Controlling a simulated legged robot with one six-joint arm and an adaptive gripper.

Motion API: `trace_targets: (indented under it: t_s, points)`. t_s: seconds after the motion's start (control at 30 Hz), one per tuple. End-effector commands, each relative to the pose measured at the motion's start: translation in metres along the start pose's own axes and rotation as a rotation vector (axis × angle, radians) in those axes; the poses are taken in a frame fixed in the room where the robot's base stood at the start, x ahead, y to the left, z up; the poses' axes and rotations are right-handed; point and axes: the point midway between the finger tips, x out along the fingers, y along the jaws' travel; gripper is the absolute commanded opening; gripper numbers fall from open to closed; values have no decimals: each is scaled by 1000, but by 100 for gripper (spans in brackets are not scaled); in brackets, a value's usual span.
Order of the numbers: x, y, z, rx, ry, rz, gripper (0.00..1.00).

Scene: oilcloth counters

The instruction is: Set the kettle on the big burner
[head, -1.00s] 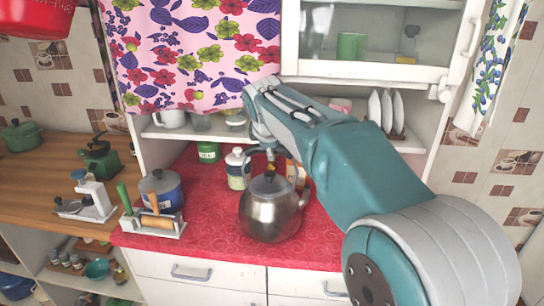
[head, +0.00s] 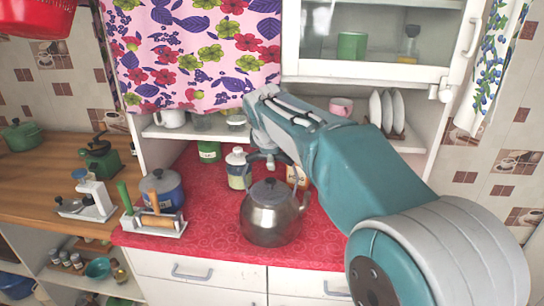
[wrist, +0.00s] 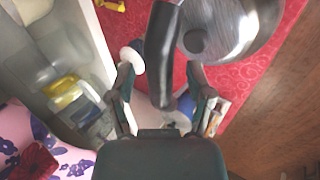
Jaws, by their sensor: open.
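The kettle (head: 268,220) is shiny metal with a dark lid knob and stands upright on the red patterned counter, near its front edge. In the wrist view the kettle (wrist: 235,25) is at the top right, and its dark curved handle (wrist: 158,60) runs down between the fingers. My gripper (wrist: 165,88) is open, one finger on each side of the handle; I cannot tell whether either touches it. In the head view my gripper (head: 268,158) is just above the kettle, partly hidden by my arm. No burner shows in any view.
A white jar (head: 238,168) and a green tin (head: 209,152) stand behind the kettle. A blue pot (head: 162,188) and a rack with a rolling pin (head: 155,222) are to the left. A shelf with plates (head: 387,110) is above.

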Motion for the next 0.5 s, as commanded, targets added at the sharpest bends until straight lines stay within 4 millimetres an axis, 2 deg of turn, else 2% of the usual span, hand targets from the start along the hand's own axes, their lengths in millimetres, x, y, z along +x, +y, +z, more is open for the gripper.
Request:
trace_targets:
  t_s: [0.3,0.5]
  points:
    - [-65,1,0,0,3,4,67]
    - [-99,1,-1,0,3,3,67]
